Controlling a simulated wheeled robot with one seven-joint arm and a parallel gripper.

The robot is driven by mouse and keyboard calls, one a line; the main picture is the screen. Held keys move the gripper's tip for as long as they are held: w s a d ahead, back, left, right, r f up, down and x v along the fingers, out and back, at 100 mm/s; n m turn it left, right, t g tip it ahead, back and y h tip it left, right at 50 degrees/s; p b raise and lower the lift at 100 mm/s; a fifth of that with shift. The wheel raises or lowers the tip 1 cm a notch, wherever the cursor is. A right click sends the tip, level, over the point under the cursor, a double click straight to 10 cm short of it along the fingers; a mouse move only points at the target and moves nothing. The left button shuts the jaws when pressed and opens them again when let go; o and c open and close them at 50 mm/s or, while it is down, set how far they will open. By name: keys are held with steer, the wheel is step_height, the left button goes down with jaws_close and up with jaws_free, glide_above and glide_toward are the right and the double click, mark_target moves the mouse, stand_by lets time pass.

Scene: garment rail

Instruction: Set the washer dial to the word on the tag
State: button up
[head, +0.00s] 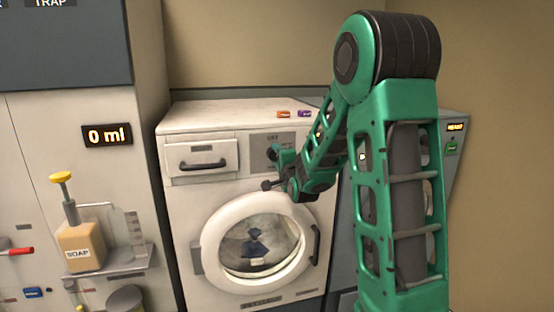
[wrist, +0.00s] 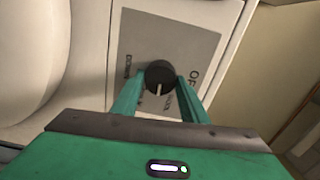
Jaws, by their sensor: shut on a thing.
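The white washer (head: 185,215) stands in the middle of the head view, its door shut. Its round black dial (wrist: 159,74) sits on a grey panel (wrist: 195,42) and has a white pointer line, which points down in the wrist view. My gripper (wrist: 160,84) has its green fingers on either side of the dial, closed on it. OFF is printed to the dial's right in the wrist view; other words beside it are partly hidden or blurred. Behind the door glass lie a dark blue cloth (head: 256,245) and a small pale patch (head: 257,262), perhaps a tag, unreadable here.
Small orange (head: 284,114) and purple (head: 304,114) blocks lie on the washer top. A soap pump bottle (head: 82,245) stands on a shelf at left, below a display reading 0 ml (head: 107,135). My arm covers the washer's right side.

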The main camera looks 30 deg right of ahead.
steer(key=shift+s+d+f+m, duration=0.1)
steer(key=shift+f+m, duration=0.15)
steer(key=shift+m, duration=1.45)
steer(key=shift+s+f+m, duration=0.1)
steer(key=shift+f+m, duration=0.1)
steer(key=shift+m, duration=1.5)
steer(key=o, duration=1)
steer(key=shift+w, duration=0.1)
steer(key=shift+r, duration=0.1)
steer(key=v, duration=1)
steer(key=shift+s+a, duration=0.25)
